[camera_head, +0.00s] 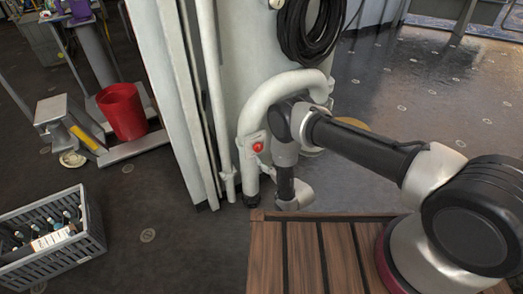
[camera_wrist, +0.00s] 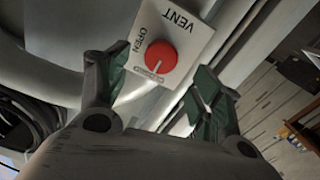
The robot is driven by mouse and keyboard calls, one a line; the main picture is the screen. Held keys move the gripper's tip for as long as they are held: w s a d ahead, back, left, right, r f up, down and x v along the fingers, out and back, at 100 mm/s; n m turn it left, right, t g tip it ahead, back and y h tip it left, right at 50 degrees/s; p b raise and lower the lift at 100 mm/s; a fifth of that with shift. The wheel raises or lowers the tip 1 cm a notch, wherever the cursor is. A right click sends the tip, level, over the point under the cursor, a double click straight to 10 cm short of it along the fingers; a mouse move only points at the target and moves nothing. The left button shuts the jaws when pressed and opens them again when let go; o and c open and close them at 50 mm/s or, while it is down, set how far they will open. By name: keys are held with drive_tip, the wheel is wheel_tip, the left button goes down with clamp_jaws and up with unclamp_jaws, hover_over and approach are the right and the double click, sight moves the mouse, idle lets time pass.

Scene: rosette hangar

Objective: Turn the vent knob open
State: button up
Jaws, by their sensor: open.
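The vent knob (camera_wrist: 160,57) is round and red, with a pale pointer line, on a white plate (camera_wrist: 190,38) lettered VENT and OPEN. In the wrist view its pointer line points toward the lower edge of the plate, while the word OPEN is on the left of the knob. My gripper (camera_wrist: 161,72) is open, one finger on each side of the knob in the picture, and holds nothing. I cannot tell how far the fingertips are from the plate. The knob (camera_head: 258,147) also shows in the head view, on a white pipe; my gripper's fingers cannot be made out there.
A thick curved white pipe (camera_head: 262,100) and a white column stand around the knob. A black hose coil (camera_head: 312,35) hangs above. A slatted wooden top (camera_head: 310,255) is below my arm. A red bucket (camera_head: 123,112) and a grey crate (camera_head: 78,256) are at left.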

sight(259, 149)
drive_tip(key=x, duration=0.5)
drive_tip(key=shift+w+a, duration=0.25)
drive_tip(key=shift+w, duration=0.05)
drive_tip(key=c, duration=1)
